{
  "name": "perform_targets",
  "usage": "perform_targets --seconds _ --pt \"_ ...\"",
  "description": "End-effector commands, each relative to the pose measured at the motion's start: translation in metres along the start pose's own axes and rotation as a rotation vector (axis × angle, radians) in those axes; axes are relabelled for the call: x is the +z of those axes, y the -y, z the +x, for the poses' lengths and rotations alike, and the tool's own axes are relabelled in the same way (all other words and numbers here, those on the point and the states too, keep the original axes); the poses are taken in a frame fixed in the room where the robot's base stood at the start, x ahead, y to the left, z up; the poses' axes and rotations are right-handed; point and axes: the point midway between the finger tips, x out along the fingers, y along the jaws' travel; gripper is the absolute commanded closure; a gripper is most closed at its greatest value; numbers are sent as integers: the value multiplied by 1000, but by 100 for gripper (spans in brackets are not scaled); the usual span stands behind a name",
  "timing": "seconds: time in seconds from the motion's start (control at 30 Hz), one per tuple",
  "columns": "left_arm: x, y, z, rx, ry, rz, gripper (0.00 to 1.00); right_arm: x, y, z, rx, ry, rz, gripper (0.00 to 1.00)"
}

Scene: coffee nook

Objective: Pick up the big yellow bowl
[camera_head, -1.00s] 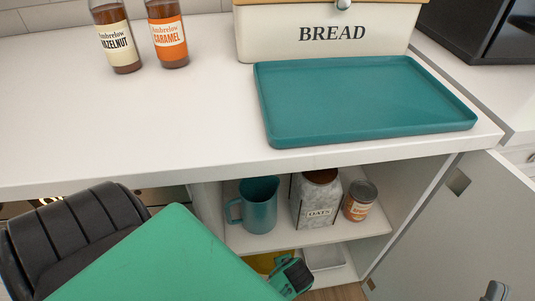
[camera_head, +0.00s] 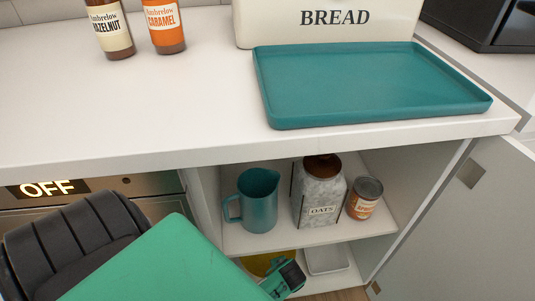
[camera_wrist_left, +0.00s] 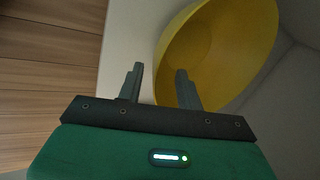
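The big yellow bowl (camera_wrist_left: 218,45) fills the upper right of the left wrist view, inside the cabinet. In the head view only a strip of the bowl (camera_head: 262,263) shows on the lower shelf, behind my arm. My left gripper (camera_wrist_left: 159,78) is open. In the left wrist view its right finger overlaps the bowl's near side, and the left finger is outside the bowl's edge. I cannot tell whether either finger touches the bowl. In the head view my left gripper (camera_head: 287,277) is at the lower shelf, partly hidden. My right gripper is not in view.
A teal pitcher (camera_head: 258,203), an oats jar (camera_head: 320,192) and a can (camera_head: 364,198) stand on the upper shelf. A light tray (camera_head: 326,258) lies right of the bowl. The open cabinet door (camera_head: 455,235) is at right. A teal tray (camera_head: 370,84) lies on the counter.

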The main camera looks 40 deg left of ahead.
Motion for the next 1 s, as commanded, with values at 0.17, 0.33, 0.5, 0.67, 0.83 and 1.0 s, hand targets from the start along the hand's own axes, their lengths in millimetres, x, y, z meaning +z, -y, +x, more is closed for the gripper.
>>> perform_targets --seconds 0.17,0.33,0.5,0.67,0.83,1.0 --pt "0 -1 27 0 1 1 64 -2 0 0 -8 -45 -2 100" --pt "0 0 32 1 0 1 64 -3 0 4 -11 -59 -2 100" --pt "0 0 32 1 0 1 64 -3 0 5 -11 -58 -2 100" --pt "0 0 32 1 0 1 91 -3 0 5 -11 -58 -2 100" --pt "0 0 31 0 -1 1 100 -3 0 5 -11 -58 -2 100" --pt "0 0 31 1 -1 1 100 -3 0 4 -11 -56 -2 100"
